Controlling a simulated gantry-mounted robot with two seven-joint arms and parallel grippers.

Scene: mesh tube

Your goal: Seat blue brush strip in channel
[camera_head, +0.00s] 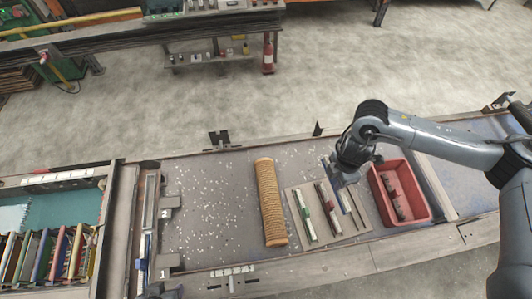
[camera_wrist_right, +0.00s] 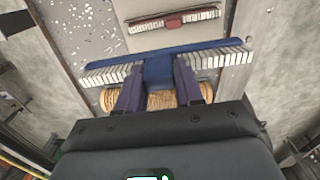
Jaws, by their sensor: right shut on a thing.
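My right gripper (camera_head: 343,178) is over the right side of the beige board. In the right wrist view its fingers (camera_wrist_right: 160,85) are shut on the blue block in the middle of the blue brush strip (camera_wrist_right: 215,52). The strip lies crosswise in the fingers, with pale bristles along its edge. In the head view the strip (camera_head: 345,200) is partly hidden by the gripper. A long, narrow channel (camera_head: 150,205) stands at the left of the table, beside grey blocks marked 1 and 2. I cannot make out my left gripper.
The beige board (camera_head: 318,234) carries green-handled (camera_head: 305,215) and red-handled (camera_head: 328,205) strips. A red bin (camera_head: 428,205) stands right of it with a dark item inside. A woven tan tube (camera_head: 270,200) lies between board and channel. The speckled table left of the tube is clear.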

